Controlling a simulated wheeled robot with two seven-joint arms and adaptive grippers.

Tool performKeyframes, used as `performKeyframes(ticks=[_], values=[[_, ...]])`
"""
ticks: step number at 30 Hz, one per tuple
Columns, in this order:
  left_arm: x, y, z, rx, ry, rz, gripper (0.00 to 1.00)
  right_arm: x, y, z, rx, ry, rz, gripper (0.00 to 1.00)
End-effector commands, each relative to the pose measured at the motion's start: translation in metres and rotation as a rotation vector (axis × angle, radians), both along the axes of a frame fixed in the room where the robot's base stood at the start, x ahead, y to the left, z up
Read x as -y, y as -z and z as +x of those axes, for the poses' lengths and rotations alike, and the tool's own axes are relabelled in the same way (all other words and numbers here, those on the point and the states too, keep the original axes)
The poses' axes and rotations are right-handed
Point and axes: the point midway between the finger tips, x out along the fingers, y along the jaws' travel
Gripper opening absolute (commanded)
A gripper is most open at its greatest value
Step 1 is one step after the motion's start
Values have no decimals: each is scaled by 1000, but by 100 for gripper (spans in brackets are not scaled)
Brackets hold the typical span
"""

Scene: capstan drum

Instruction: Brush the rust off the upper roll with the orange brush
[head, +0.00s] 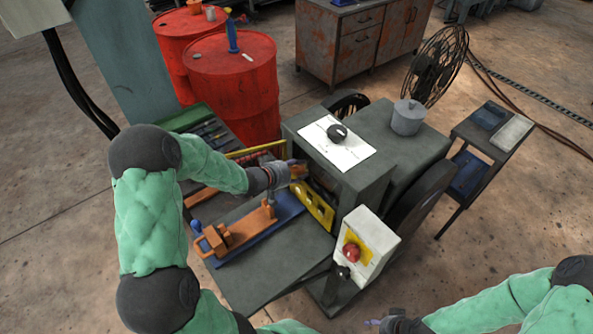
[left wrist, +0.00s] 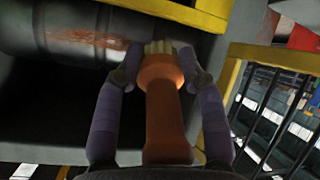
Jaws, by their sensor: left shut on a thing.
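The upper roll (left wrist: 60,33) is a dark grey cylinder at the top left of the left wrist view, with a reddish-brown rust patch (left wrist: 90,42) along it. My left gripper (left wrist: 155,68) is shut on the orange brush (left wrist: 165,115), one finger on each side of it. The brush's pale bristles (left wrist: 160,47) point toward the roll's right end; I cannot tell whether they touch it. In the head view my left gripper (head: 287,171) is at the machine's opening, and the roll is mostly hidden. My right gripper (head: 378,323) is low at the bottom edge, its fingers unclear.
A yellow perforated bar (head: 314,207) and an orange tool on a blue base (head: 240,232) lie close below my left gripper. A control box with a red button (head: 352,252) stands at the machine's front. Red drums (head: 235,95) stand behind; a small shelf (head: 490,140) stands right.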

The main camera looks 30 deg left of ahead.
Motion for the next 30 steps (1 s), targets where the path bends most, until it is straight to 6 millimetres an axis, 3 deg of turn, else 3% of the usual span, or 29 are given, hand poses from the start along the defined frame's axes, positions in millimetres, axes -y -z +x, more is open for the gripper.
performKeyframes(ticks=[12,30], values=[[3,0,4,1,-1,-1,7,0,0,0,0,0,0,46],[37,0,-13,1,-1,0,7,0,8,0,0,0,0,46]])
